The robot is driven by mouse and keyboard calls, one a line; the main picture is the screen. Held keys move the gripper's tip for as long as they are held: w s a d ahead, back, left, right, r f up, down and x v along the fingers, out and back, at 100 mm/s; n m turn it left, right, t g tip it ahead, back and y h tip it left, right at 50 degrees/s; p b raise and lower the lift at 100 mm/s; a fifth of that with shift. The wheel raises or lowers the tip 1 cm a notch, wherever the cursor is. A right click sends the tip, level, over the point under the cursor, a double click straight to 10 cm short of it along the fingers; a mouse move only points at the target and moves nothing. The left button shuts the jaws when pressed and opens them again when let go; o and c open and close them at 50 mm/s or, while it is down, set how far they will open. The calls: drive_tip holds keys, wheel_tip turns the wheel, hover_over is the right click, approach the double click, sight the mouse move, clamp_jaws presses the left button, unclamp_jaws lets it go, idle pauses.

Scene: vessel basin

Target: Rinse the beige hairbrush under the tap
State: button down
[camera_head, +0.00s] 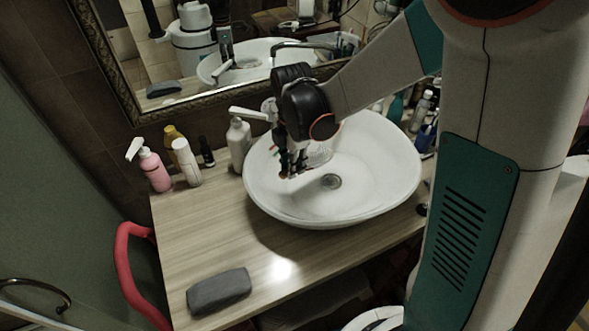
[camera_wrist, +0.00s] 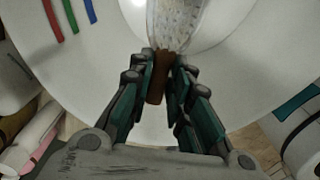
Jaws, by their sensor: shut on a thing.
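My gripper (camera_head: 291,172) is over the left part of the white basin (camera_head: 385,190). It is shut on the brown handle of the hairbrush (camera_wrist: 160,82). In the wrist view the brush's pale bristled head points away from my fingers, over the basin's white surface. In the head view the pale brush head (camera_head: 319,153) shows just right of the fingers, above the bowl. The drain (camera_head: 331,181) lies to its lower right. I cannot tell whether water runs.
A pink pump bottle (camera_head: 154,170), a white bottle (camera_head: 186,161) and a white pump dispenser (camera_head: 238,146) stand left of the basin. A grey block (camera_head: 218,290) lies at the counter's front. Bottles and a blue cup (camera_head: 425,137) crowd the right. The wooden counter's (camera_head: 195,235) left middle is clear.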

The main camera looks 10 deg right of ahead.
drive_tip(key=w+f+b, duration=0.1)
drive_tip(key=w+f, duration=0.1)
drive_tip(key=w, duration=0.7)
drive_tip(key=shift+w+d, duration=0.2)
drive_tip(key=shift+d, duration=0.05)
idle(0.4)
drive_tip(key=shift+d, duration=0.1)
drive_tip(key=shift+d+b, duration=0.3)
drive_tip(key=shift+d, duration=0.2)
drive_tip(key=shift+a, duration=0.15)
drive_tip(key=shift+a, duration=0.45)
drive_tip(key=shift+s, duration=0.1)
idle(0.3)
drive_tip(key=s, duration=0.7)
drive_tip(key=shift+s+a, duration=0.2)
drive_tip(key=shift+s, duration=0.2)
